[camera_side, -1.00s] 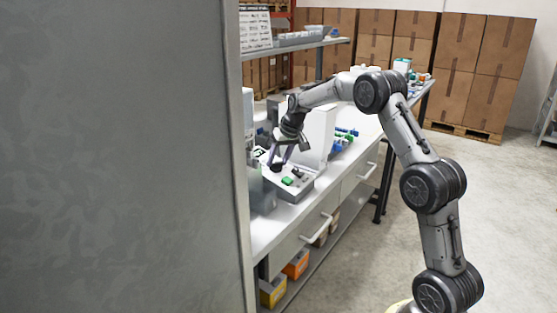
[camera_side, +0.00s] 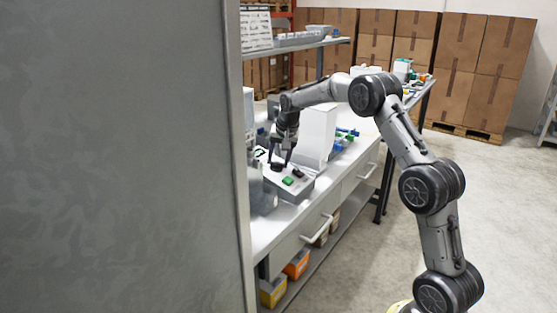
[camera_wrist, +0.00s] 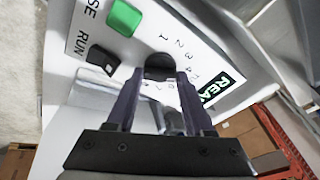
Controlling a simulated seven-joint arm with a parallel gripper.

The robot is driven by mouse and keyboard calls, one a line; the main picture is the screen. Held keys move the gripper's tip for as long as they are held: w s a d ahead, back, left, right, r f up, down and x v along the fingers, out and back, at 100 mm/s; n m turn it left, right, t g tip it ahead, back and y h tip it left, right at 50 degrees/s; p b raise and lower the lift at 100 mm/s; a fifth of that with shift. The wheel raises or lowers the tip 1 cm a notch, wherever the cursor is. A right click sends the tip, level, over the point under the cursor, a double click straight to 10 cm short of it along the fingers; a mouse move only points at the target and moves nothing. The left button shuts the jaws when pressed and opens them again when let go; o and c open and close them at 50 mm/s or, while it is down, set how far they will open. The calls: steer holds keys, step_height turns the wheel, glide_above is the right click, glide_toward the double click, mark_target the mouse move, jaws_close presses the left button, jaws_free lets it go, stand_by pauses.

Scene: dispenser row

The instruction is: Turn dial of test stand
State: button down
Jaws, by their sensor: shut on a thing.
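The test stand (camera_side: 301,191) is a low light-grey box on the bench, with a sloped white panel. In the wrist view its panel (camera_wrist: 215,65) carries printed numbers, a green button (camera_wrist: 124,17), a black switch (camera_wrist: 103,58) beside "RUN" and a display with green lettering (camera_wrist: 217,87). The dial (camera_wrist: 160,66) is a dark round knob ringed by the numbers. My gripper (camera_side: 279,164) points down at the panel. In the wrist view my gripper (camera_wrist: 160,82) has its two fingers on either side of the dial, shut on it. The dial's pointer mark is not visible.
A tall white box (camera_side: 318,132) stands just behind the test stand. Blue and green small parts (camera_side: 343,138) lie beyond it on the bench. A large grey panel (camera_side: 115,160) fills the left of the side view and hides part of the bench. A shelf (camera_side: 296,45) runs above.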

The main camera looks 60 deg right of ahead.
stand_by(0.3)
steer(key=shift+c, duration=1.4)
jaws_free()
steer(key=shift+r, duration=0.1)
steer(key=v, duration=1.3)
steer(key=shift+s+r, duration=0.2)
steer(key=shift+r, duration=0.15)
steer(key=shift+a, duration=0.15)
